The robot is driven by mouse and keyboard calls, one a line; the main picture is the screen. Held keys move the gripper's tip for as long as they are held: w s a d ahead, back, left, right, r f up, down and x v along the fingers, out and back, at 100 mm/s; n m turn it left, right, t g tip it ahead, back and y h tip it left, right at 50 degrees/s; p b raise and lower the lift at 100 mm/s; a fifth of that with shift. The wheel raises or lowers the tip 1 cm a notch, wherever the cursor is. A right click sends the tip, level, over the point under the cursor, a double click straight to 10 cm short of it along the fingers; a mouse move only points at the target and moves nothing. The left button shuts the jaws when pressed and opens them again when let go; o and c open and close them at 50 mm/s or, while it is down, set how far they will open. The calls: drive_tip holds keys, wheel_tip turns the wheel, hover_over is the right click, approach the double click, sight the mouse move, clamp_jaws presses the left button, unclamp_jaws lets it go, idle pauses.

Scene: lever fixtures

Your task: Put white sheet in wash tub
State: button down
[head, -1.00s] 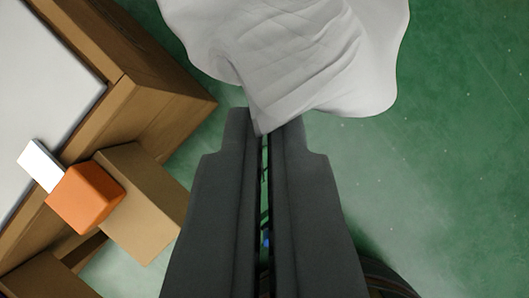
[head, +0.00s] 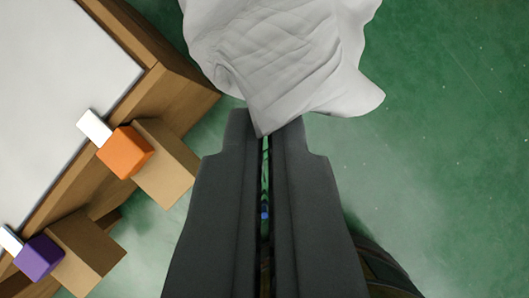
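The white sheet (head: 285,60) hangs bunched and creased at the top middle of the head view. My gripper (head: 264,128) is shut on a lower corner of the sheet, pinched between its two dark fingertips. The rest of the sheet spreads out beyond the fingertips over the green floor.
A wooden fixture with a white top (head: 60,90) stands at the left. Wooden blocks on its side carry an orange cube (head: 125,152) and a purple cube (head: 40,258), with white pieces beside them. Green floor (head: 450,150) is clear at the right.

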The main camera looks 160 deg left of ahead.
drive_tip(key=w+d+r+v, duration=0.1)
drive_tip(key=v, duration=1)
drive_tip(key=w+d+r+v, duration=0.1)
drive_tip(key=w+d+v, duration=0.1)
drive_tip(key=v, duration=1)
drive_tip(key=shift+r, duration=0.45)
